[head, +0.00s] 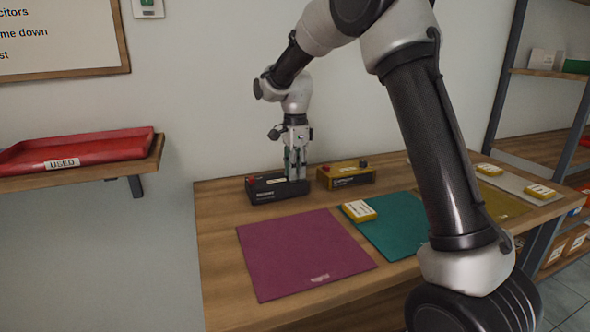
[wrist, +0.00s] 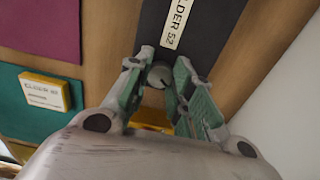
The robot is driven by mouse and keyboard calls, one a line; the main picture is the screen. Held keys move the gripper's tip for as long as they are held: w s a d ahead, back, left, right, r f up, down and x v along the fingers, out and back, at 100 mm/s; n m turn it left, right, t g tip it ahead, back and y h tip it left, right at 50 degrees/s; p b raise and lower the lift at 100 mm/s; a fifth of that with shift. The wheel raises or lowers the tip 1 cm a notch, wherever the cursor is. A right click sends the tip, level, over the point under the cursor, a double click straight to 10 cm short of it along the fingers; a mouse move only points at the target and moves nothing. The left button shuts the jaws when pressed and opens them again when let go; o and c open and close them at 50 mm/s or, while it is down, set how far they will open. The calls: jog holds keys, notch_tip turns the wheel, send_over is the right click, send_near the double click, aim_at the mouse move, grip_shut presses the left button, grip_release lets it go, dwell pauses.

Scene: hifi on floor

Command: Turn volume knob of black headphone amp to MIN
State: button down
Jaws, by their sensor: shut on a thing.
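The black headphone amp (head: 268,193) sits at the back left of the wooden table, with a red part on its left end. In the wrist view the dark amp top (wrist: 213,28) carries a pale label ending in "LDER 52". My gripper (head: 297,172) points straight down over the amp's right part. In the wrist view my gripper (wrist: 160,78) has its green-grey fingers on both sides of a round grey knob (wrist: 159,74), shut on it. The knob shows a dark mark; any scale or MIN marking is not readable.
A yellow box (head: 346,177) with a red knob stands just right of the amp. A magenta mat (head: 300,252) and a teal mat (head: 398,225) lie in front, a yellow labelled block (head: 358,210) on the teal one. A red tray (head: 80,151) sits on the left shelf.

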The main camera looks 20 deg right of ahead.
jog(key=shift+n, duration=0.3)
jog(key=n, duration=0.3)
jog(key=shift+n, duration=0.3)
jog(key=n, duration=0.3)
jog(key=shift+n, duration=0.4)
jog(key=n, duration=1)
jog(key=shift+n, duration=0.4)
jog(key=n, duration=0.4)
jog(key=shift+n, duration=0.3)
jog(key=n, duration=0.3)
jog(key=shift+n, duration=0.3)
jog(key=shift+d+n, duration=0.1)
jog(key=shift+n, duration=1.7)
